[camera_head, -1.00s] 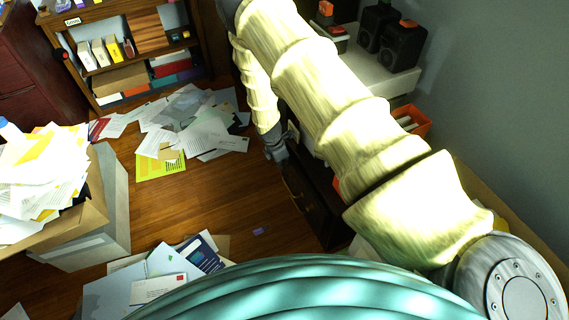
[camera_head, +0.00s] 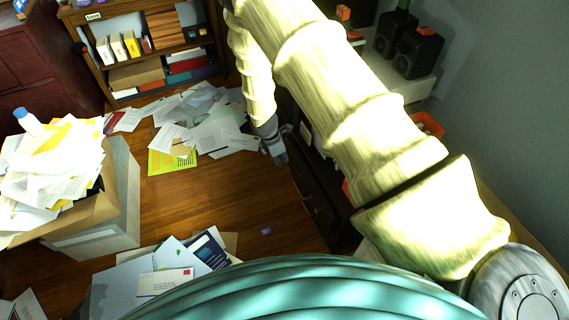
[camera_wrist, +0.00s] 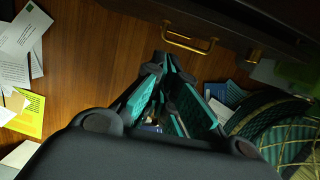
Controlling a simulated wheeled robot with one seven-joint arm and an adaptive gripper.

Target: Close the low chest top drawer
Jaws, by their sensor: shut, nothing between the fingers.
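The low chest (camera_head: 322,205) is dark with brass handles and stands right of centre in the head view, partly hidden behind my arm. In the wrist view a dark drawer front (camera_wrist: 235,38) crosses the top right, with a brass handle (camera_wrist: 190,42) on it. How far the top drawer stands out cannot be told. My gripper (camera_head: 278,156) is beside the chest's far left end in the head view. In the wrist view my gripper (camera_wrist: 163,62) has its fingertips together, empty, just below the handle in the picture. Contact with the drawer is not visible.
Papers (camera_head: 205,120) litter the floor near a wooden bookshelf (camera_head: 150,50). A paper-filled box (camera_head: 125,200) stands at left, with more papers (camera_head: 150,275) at the front. The wooden floor (camera_head: 225,205) between is mostly clear. Black speakers (camera_head: 418,52) sit at the right.

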